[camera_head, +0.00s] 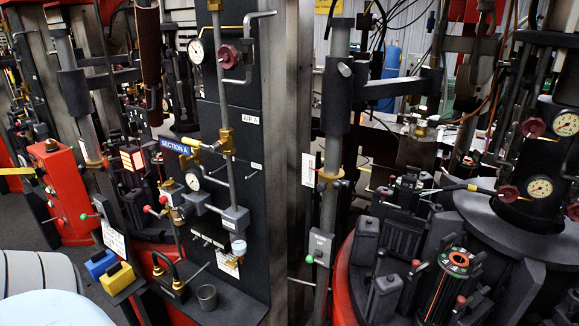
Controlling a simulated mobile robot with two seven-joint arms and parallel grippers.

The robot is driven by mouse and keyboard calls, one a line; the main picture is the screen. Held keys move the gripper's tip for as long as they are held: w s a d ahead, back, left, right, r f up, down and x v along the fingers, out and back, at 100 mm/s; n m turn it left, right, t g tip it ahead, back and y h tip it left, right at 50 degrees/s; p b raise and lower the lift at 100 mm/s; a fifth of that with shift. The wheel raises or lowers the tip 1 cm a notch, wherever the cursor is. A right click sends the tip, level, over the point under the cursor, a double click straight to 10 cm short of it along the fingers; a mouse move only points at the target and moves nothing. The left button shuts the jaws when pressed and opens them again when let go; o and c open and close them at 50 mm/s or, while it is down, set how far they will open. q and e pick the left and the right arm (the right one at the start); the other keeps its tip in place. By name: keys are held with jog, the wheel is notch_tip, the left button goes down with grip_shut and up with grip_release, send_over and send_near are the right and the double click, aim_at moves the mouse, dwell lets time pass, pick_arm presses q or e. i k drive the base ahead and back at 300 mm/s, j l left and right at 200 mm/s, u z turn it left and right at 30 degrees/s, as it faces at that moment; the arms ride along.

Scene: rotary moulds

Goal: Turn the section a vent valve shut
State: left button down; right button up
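The section A panel is a tall dark panel (250,200) left of centre, with a blue "SECTION A" label (175,146). Brass fittings and grey pipes run down it. A dark red round handwheel (229,56) sits near its top, beside a pressure gauge (196,51). A second gauge (192,181) and a red-knobbed lever (150,209) are lower. The small tags are too blurred to read, so I cannot tell which is the vent valve or its position. Neither gripper is in view.
A grey post (329,150) and the round mould machine (490,225) fill the right.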

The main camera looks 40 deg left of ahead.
aim_at(183, 161)
jog(key=u, duration=1.95)
